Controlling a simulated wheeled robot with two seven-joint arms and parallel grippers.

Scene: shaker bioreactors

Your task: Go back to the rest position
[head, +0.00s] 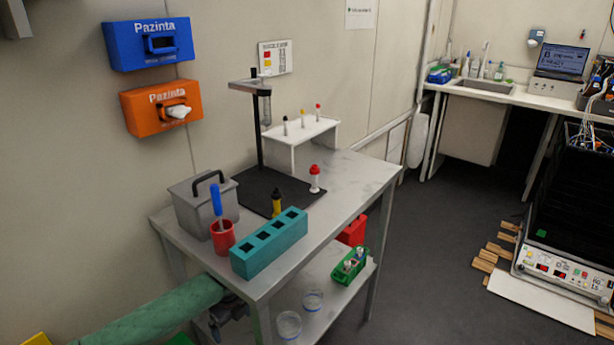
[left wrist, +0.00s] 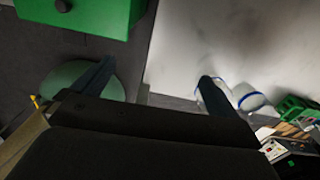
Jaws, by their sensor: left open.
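My left arm in a green sleeve comes in from the lower left of the head view. My left gripper (head: 226,318) is low beside the near left end of the metal table (head: 345,188), below its top. In the left wrist view the two dark fingers of my left gripper (left wrist: 153,82) are spread apart with nothing between them. My right gripper is in neither view.
A teal block (head: 270,245), a red cup (head: 222,238) and a grey box (head: 190,205) stand on the table top. The lower shelf holds clear containers (head: 289,325) and a green basket (head: 350,266). Dark floor (head: 440,250) is open right of the table.

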